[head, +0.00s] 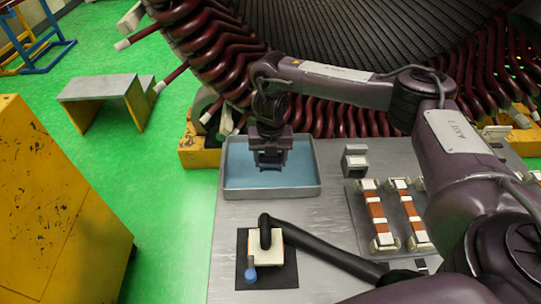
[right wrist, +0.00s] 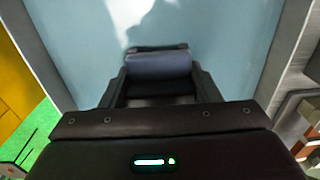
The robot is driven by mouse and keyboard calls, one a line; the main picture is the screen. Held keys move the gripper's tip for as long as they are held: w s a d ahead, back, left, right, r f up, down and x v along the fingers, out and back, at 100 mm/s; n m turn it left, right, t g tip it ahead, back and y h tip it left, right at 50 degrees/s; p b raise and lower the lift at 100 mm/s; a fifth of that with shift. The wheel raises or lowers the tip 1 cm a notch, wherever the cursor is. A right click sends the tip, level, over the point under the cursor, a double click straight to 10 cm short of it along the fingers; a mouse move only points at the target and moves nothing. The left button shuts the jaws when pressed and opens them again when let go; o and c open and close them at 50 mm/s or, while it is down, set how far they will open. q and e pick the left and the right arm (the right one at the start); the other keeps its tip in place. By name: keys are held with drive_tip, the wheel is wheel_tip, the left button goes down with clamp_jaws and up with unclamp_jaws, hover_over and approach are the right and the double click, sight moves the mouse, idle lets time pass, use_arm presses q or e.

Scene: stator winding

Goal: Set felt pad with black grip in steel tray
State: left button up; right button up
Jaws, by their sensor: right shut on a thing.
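The steel tray (head: 272,194) has a blue-grey floor and stands at the back left of the metal table. My right gripper (head: 270,163) reaches down over the tray, inside its rim. It is shut on a dark block, seen between the fingers in the right wrist view (right wrist: 158,66), which I take for the black grip of the felt pad. The felt pad itself is hidden or too dark to make out. I cannot tell whether the held thing touches the tray floor. My left gripper is not in view.
A small grey-white block (head: 355,161) stands right of the tray. A plate with orange-banded coils (head: 372,228) lies farther right.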

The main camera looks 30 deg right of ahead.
drive_tip(key=shift+f, duration=0.1)
idle(0.3)
drive_tip(key=shift+f+b, duration=0.3)
drive_tip(key=shift+f, duration=0.05)
drive_tip(key=o, duration=1.2)
drive_tip(key=shift+c, duration=0.2)
drive_tip(key=shift+r+p, duration=0.65)
drive_tip(key=shift+r, duration=3.2)
